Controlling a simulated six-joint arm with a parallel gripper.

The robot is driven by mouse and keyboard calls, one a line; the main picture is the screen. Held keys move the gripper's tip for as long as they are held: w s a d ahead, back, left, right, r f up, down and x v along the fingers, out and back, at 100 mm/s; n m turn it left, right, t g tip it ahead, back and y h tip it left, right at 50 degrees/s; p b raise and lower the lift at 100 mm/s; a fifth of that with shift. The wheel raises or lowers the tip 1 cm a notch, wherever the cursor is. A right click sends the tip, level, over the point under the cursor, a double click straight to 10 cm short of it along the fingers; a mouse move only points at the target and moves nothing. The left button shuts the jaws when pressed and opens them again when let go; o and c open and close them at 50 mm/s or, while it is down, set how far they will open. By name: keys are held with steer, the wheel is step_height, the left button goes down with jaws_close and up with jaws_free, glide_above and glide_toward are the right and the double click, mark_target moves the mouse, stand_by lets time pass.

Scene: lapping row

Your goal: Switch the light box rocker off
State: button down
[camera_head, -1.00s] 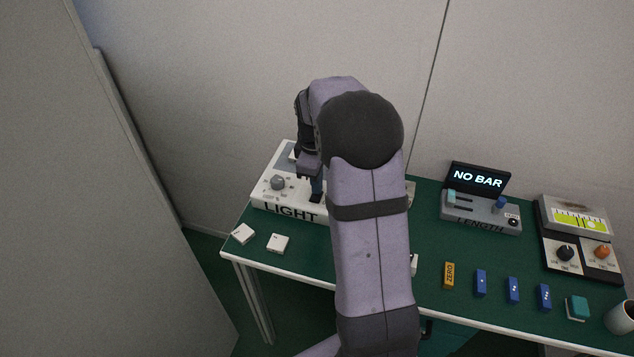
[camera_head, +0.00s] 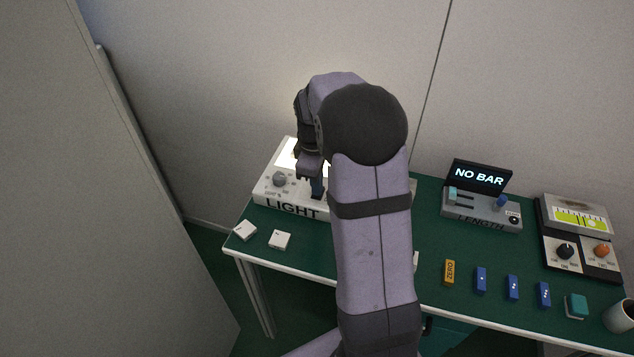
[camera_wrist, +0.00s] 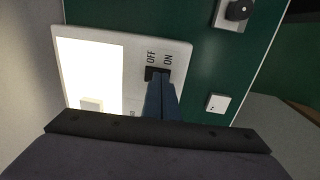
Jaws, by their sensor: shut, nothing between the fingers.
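The white light box (camera_head: 290,207), lettered LIGHT on its front, stands at the table's left end. Its panel (camera_head: 287,155) glows bright white, also in the wrist view (camera_wrist: 90,60). The black rocker (camera_wrist: 152,73) sits beside the panel with OFF and ON printed next to it. My gripper (camera_head: 317,190) is shut and empty, pointing down at the box. In the wrist view its fingertips (camera_wrist: 161,79) are at the rocker, covering part of it on the ON side. Whether they touch it I cannot tell. In the head view the rocker is hidden.
A grey knob (camera_head: 279,179) stands on the box. A small white piece (camera_wrist: 92,104) lies on the lit panel. Two white tiles (camera_head: 245,230) (camera_head: 280,240) lie in front. To the right are the length gauge (camera_head: 480,212) and several small blocks. My arm hides the table's middle.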

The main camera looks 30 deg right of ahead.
step_height(320, 180, up, 14)
steer(key=s+a+p, duration=0.1)
steer(key=shift+f+p, duration=0.25)
steer(key=shift+p, duration=0.1)
stand_by(0.4)
steer(key=b, duration=0.2)
steer(key=d+b, duration=0.1)
steer(key=b, duration=0.1)
steer(key=shift+w+d+r, duration=0.1)
steer(key=shift+w+r, duration=0.05)
steer(key=shift+w, duration=0.2)
steer(key=f, duration=0.9)
steer(key=w+d+f, duration=0.1)
steer(key=f, duration=0.4)
steer(key=shift+w, duration=0.1)
